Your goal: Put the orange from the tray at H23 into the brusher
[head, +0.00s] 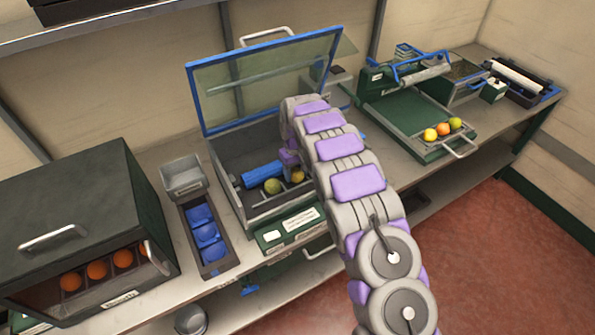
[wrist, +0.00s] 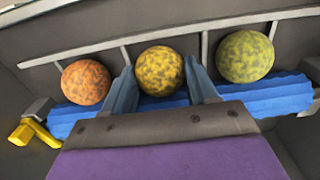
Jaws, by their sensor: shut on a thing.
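The open machine with a blue-framed glass lid (head: 265,75) and a blue roller (head: 262,175) stands at the centre of the bench; I take it as the brusher. In the wrist view, three speckled fruits sit in a row along the blue roller (wrist: 290,95): an orange one (wrist: 86,82) at left, a yellow one (wrist: 159,70) in the middle, a green one (wrist: 245,56) at right. My gripper (wrist: 160,74) is shut on the yellow one, a finger on each side. In the head view a green fruit (head: 272,186) and a yellowish fruit (head: 297,175) show. No H23 label is legible.
A green tray machine (head: 405,120) at right holds yellow, orange and green fruits (head: 443,129). A dark cabinet (head: 75,205) with several oranges stands at left. The raised lid stands behind my arm.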

